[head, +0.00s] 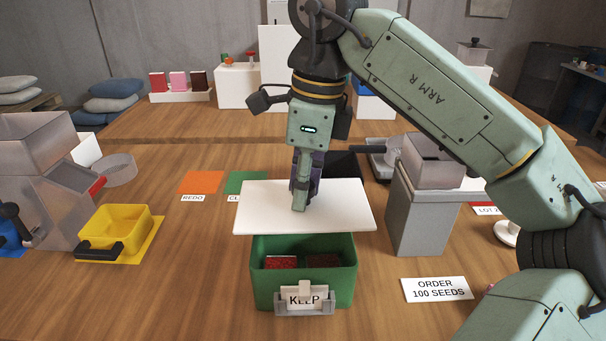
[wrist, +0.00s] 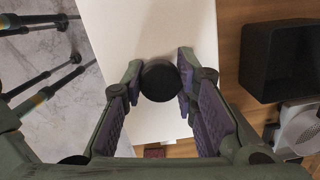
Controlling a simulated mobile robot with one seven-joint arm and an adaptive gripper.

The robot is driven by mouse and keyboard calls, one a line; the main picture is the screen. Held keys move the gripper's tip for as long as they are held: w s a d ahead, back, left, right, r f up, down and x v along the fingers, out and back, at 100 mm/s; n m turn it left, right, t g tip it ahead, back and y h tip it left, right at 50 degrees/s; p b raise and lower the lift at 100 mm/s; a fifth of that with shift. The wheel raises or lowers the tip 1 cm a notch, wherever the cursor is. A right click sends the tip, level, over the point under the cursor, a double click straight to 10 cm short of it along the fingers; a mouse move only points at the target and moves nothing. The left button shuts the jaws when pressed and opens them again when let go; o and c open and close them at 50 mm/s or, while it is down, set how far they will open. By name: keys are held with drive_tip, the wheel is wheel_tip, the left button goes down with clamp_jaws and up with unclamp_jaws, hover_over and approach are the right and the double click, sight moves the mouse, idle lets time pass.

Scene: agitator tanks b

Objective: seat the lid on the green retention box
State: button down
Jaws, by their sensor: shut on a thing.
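The green retention box (head: 303,280) stands on the table in the head view, with a KEEP label on its front. It is open towards the front, and dark red packets show inside it. The white lid (head: 343,207) is a flat panel above the back part of the box, apart from the front rim. My gripper (head: 299,205) points down and is shut on the lid's knob. The wrist view shows the dark round knob (wrist: 160,81) between the fingertips, with the white lid (wrist: 150,30) under it. Whether the lid touches the back rim is hidden.
A yellow tray (head: 116,228) and a grey machine (head: 38,180) stand at the left. A grey stand (head: 420,210) is close at the right of the box. A black bin (wrist: 278,60) shows right of the lid in the wrist view. An order card (head: 437,289) lies front right.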

drive_tip(key=shift+s, duration=0.15)
drive_tip(key=shift+f+b, duration=2.2)
drive_tip(key=shift+f, duration=0.75)
drive_tip(key=shift+f+b, duration=0.65)
drive_tip(key=shift+f, duration=0.2)
drive_tip(key=c, duration=1.2)
unclamp_jaws()
